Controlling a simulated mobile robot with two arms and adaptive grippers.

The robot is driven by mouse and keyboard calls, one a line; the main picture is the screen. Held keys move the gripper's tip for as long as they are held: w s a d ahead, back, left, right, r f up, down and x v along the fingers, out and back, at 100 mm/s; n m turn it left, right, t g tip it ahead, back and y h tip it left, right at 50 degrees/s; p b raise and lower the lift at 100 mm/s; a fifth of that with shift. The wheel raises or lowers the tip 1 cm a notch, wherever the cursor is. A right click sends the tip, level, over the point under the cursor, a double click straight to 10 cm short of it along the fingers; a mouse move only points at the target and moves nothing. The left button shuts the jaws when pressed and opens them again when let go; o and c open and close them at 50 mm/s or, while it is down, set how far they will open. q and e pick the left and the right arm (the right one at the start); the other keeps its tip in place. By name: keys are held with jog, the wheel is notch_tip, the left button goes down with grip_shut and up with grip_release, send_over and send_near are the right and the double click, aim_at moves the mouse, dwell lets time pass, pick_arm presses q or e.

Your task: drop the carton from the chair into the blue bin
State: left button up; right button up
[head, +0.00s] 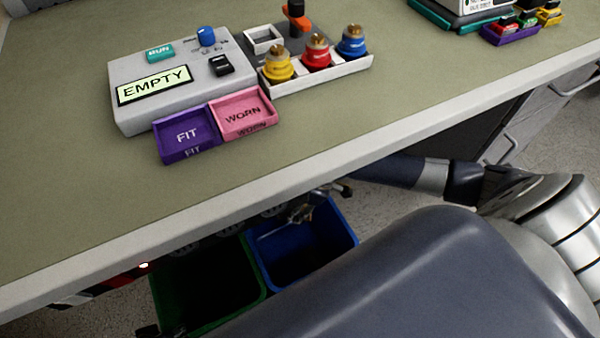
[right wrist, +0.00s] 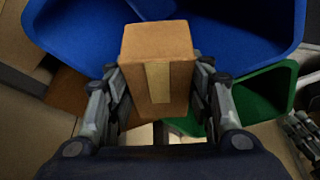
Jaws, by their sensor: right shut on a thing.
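The carton (right wrist: 157,75) is a small brown box with a paler tape strip. In the right wrist view it sits between the two fingers of my right gripper, which is shut on it. The blue bin (right wrist: 225,28) lies behind the carton there, and the carton overlaps its rim in the picture. In the head view the blue bin (head: 335,258) stands on the floor below the table edge. My right gripper (head: 303,213) shows small over its back part; the carton cannot be made out there. A gripper-like part at the right wrist view's right edge may be my left gripper (right wrist: 302,130); its state is unclear. The chair is not identifiable.
A green bin (head: 205,290) stands left of the blue bin, touching or nearly so. The table's front edge (head: 330,165) runs above both bins.

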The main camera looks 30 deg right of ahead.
pick_arm(q)
jog(key=b+v, duration=0.3)
jog(key=v, duration=0.5)
pick_arm(e)
notch_tip(320, 180, down, 2)
jog(key=shift+f, duration=0.1)
notch_tip(320, 180, down, 2)
jog(key=shift+f+b, duration=0.1)
jog(key=shift+b, duration=1.05)
pick_arm(q)
jog(key=w+d+r+t+h+b, duration=0.1)
jog(key=w+d+r+t, duration=0.1)
jog(key=w, duration=0.5)
jog(key=w+d+r+t+h+b, duration=0.1)
jog(key=w+d+r+t, duration=0.1)
jog(key=w+r+t, duration=0.3)
jog(key=shift+w+d+t, duration=0.35)
jog(key=shift+w+t, duration=0.85)
jog(key=shift+w, duration=0.4)
pick_arm(e)
jog(key=shift+f, duration=0.7)
jog(key=o, duration=1)
jog(key=shift+c, duration=0.2)
jog(key=shift+s, duration=0.1)
jog(key=shift+v, duration=3.7)
